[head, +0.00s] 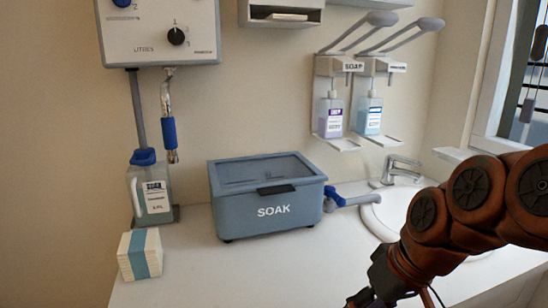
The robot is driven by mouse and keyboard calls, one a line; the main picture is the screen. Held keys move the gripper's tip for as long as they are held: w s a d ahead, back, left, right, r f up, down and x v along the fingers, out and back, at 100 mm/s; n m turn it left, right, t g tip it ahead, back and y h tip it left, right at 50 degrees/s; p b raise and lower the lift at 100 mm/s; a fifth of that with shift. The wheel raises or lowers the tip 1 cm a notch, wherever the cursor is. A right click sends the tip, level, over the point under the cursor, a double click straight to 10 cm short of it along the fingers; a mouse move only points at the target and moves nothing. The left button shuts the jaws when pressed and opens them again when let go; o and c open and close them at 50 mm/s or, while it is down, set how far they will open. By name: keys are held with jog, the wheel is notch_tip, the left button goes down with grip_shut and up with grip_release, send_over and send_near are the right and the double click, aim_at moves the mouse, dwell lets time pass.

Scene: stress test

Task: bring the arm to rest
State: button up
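My arm, in orange-brown and black, comes in from the right edge of the head view and bends down to the lower middle right. My gripper (372,298) is black and sits at the bottom edge, in front of the counter and cut off by the frame. Its fingertips are mostly out of view, so I cannot tell whether it is open or shut, or whether it holds anything.
A grey-blue SOAK box (268,196) with its lid down stands on the white counter (225,270). A sink (385,212) with a tap (400,170) lies partly behind my arm. A bottle (150,195), a banded stack (140,254) and wall dispensers (350,105) stand around. The front counter is clear.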

jog(key=s+d+f+m+g+h, duration=0.3)
jog(key=s+f+g+h, duration=0.15)
jog(key=s+f, duration=1)
notch_tip(320, 180, up, 19)
jog(key=p, duration=1.6)
jog(key=shift+s+d+m+y+p, duration=0.25)
jog(key=shift+s+m+y+p, duration=0.1)
jog(key=shift+s, duration=0.1)
